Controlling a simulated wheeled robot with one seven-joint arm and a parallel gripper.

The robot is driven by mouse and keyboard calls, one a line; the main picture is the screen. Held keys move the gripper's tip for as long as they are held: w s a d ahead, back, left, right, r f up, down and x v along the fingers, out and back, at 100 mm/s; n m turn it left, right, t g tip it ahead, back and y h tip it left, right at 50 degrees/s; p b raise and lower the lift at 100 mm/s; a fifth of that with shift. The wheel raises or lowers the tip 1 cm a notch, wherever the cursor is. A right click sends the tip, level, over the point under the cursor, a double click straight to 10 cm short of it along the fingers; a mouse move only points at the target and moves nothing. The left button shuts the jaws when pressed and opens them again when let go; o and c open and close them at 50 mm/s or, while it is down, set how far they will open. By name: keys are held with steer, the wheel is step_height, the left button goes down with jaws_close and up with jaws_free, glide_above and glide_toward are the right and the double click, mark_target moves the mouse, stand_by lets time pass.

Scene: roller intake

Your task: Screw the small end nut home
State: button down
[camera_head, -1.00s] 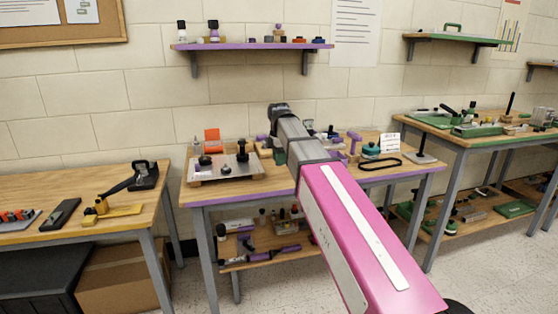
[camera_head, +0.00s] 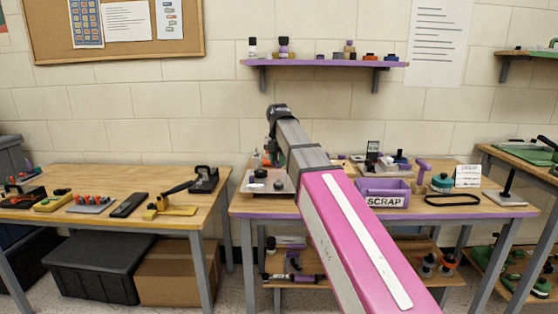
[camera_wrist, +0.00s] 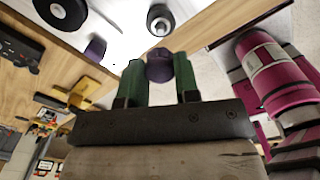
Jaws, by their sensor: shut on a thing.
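In the wrist view, the two green fingers of my gripper (camera_wrist: 160,72) are shut on a small purple piece (camera_wrist: 158,66), which looks like the end nut. Just beyond it is a dark round post with a silver middle (camera_wrist: 160,20), and the held piece appears apart from it. A black roller-like disc with a pale centre (camera_wrist: 62,10) is at the upper left. In the head view, a pale fixture plate (camera_head: 284,187) with dark round parts sits at the left of the middle bench. My pink and grey arm covers part of it, and my gripper is hidden there.
A purple SCRAP bin (camera_head: 383,201), a black belt loop (camera_head: 452,199) and a sign card (camera_head: 468,176) are on the right of the bench. A yellow tool (camera_head: 170,210) lies on the left table. A loose purple piece (camera_wrist: 95,50) shows in the wrist view.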

steer(key=shift+f, duration=1.5)
steer(key=shift+f, duration=1.4)
stand_by(1.1)
steer(key=m, duration=0.4)
steer(key=shift+m, duration=0.3)
steer(key=shift+m, duration=0.8)
steer(key=m, duration=0.3)
